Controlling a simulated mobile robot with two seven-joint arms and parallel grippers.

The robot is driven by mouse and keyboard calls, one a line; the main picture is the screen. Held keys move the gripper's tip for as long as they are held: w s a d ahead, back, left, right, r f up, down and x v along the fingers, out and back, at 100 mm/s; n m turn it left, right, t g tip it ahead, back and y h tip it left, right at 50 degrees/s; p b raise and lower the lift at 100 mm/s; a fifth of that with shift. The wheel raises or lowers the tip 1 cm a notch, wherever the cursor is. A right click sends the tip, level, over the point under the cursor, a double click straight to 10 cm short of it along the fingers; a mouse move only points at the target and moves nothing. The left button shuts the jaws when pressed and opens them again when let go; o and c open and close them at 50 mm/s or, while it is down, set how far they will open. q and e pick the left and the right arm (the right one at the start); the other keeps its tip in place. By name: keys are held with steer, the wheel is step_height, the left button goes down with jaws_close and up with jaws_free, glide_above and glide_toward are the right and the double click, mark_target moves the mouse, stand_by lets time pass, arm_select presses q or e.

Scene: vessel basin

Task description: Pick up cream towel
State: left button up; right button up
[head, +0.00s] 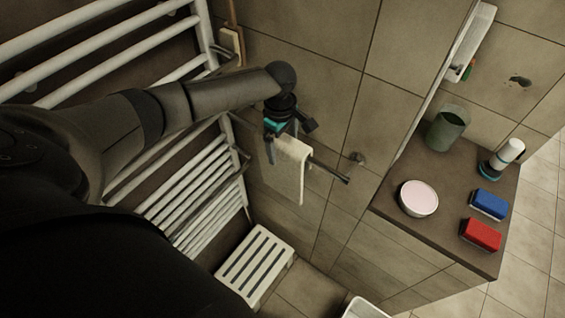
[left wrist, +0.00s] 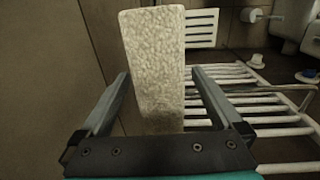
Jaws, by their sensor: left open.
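The cream towel (head: 291,168) hangs over a dark bar (head: 328,170) on the tiled wall. My left gripper (head: 291,127) is at the top of the towel in the head view and hides part of it. In the left wrist view the towel (left wrist: 153,45) runs lengthwise between the two spread fingers of the gripper (left wrist: 160,74). A gap shows between the towel and each finger, and the fingers look open. My right gripper is not in view.
A white towel radiator (head: 190,190) stands close at the left of the gripper. A white slatted stool (head: 255,262) is below. At the right, a counter (head: 385,190) holds a round bowl (head: 418,198), a green cup (head: 446,130), a blue sponge (head: 489,204) and a red sponge (head: 481,235).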

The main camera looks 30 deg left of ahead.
arm_select(q)
steer(key=shift+c, duration=0.2)
jaws_close()
stand_by(0.6)
